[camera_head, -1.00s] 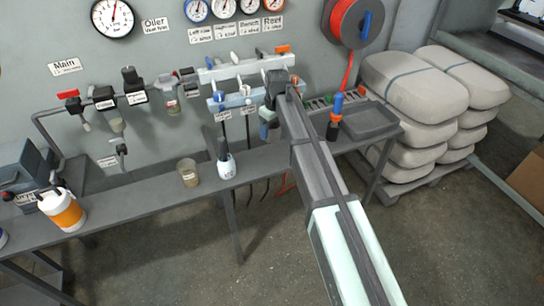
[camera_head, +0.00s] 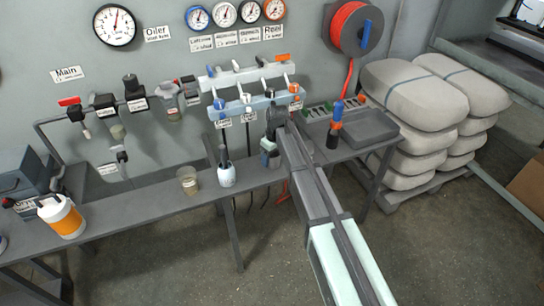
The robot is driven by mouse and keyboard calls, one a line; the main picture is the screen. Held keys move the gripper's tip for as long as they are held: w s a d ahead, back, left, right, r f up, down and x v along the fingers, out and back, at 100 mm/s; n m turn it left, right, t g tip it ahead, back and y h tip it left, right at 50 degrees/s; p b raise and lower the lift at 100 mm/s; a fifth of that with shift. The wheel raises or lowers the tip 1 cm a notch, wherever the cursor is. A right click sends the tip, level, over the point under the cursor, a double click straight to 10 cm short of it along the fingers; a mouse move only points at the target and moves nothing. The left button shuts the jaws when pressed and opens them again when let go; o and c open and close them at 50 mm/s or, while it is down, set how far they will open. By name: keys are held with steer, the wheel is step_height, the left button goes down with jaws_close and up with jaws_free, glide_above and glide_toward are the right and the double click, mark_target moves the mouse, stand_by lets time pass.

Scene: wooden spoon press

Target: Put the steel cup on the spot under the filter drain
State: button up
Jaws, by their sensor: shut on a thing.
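My gripper (camera_head: 270,150) is at the back of the grey bench, below the valve manifold, seen from behind my arm. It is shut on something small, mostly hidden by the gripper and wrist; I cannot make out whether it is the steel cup. A brownish-grey labelled cup (camera_head: 188,181) stands upright on the bench, left of the gripper and apart from it; its material is unclear. Filter units with bowls (camera_head: 172,104) hang on the wall pipe above and left of this cup. The marked spot under the drain cannot be made out.
A blue-and-orange tool (camera_head: 336,124) and a grey tray (camera_head: 369,129) are to the right. An orange-banded container (camera_head: 62,217) is at left. Bare bench (camera_head: 130,205) lies between container and cup.

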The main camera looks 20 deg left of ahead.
steer(key=shift+f, duration=0.1)
steer(key=o, duration=1)
steer(key=shift+o, duration=0.2)
steer(key=r, duration=0.4)
steer(key=d+r, duration=0.1)
steer(key=r, duration=0.7)
steer(key=shift+s+d+r, duration=0.1)
steer(key=shift+s+d, duration=0.1)
